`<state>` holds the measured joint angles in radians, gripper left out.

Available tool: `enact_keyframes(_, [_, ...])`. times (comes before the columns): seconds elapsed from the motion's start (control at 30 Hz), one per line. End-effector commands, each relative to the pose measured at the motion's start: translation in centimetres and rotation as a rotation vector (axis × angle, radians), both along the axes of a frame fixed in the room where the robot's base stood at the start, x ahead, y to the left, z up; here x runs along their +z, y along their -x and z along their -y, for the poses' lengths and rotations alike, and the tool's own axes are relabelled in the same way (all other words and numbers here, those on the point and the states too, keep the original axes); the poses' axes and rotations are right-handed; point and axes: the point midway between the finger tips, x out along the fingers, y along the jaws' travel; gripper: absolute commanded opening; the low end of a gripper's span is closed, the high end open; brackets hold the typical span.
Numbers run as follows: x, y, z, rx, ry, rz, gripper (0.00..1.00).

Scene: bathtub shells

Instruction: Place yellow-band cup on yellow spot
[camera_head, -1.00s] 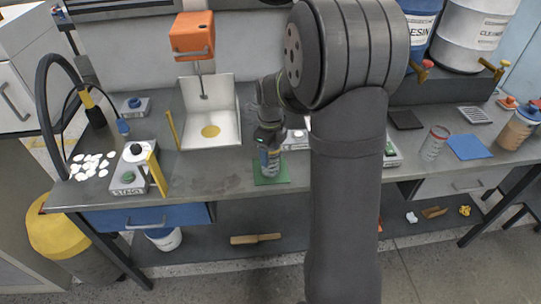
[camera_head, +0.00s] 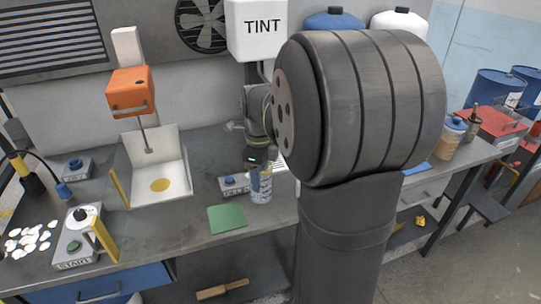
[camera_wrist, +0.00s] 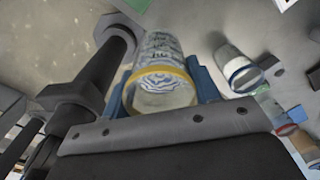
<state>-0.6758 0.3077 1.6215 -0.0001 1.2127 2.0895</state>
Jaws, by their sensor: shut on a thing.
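My gripper (camera_wrist: 165,88) is shut on the yellow-band cup (camera_wrist: 164,62), which has dark lettering and a yellow band at its near rim. Blue finger pads lie on both sides of it. In the head view my gripper (camera_head: 260,168) holds the cup (camera_head: 261,188) upright to the right of the green square (camera_head: 227,218). The fingers partly cover the cup there. The yellow spot (camera_head: 160,185) lies on the floor of the white booth (camera_head: 176,147), left of the gripper. Nothing stands on it.
An orange box (camera_head: 129,92) with a thin rod hangs over the booth. A yellow post (camera_head: 120,188) stands at its left front. A blue-band cup (camera_wrist: 240,72) shows in the wrist view. My arm hides the bench's right middle.

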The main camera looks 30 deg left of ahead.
Motion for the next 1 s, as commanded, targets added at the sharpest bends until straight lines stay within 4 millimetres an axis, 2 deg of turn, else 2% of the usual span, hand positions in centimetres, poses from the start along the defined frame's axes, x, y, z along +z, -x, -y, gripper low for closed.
enact_keyframes(0.17, [0.3,-0.3,0.5,0.0,-0.001,0.001,0.26])
enact_keyframes(0.27, [0.4,-1.4,0.9,0.005,-0.001,0.001,0.26])
enact_keyframes(0.37, [0.7,-3.7,2.0,0.02,0.0,0.001,0.26])
enact_keyframes(0.47, [1.4,-7.1,3.9,0.046,-0.001,0.002,0.26])
enact_keyframes(0.6, [2.8,-12.4,7.7,0.097,-0.001,0.003,0.26])
enact_keyframes(0.73, [3.1,-16.5,12.1,0.184,0.0,-0.001,0.26])
enact_keyframes(0.87, [1.5,-19.0,16.1,0.313,0.0,-0.002,0.26])
enact_keyframes(1.0, [-1.1,-20.8,20.1,0.468,0.0,-0.004,0.26])
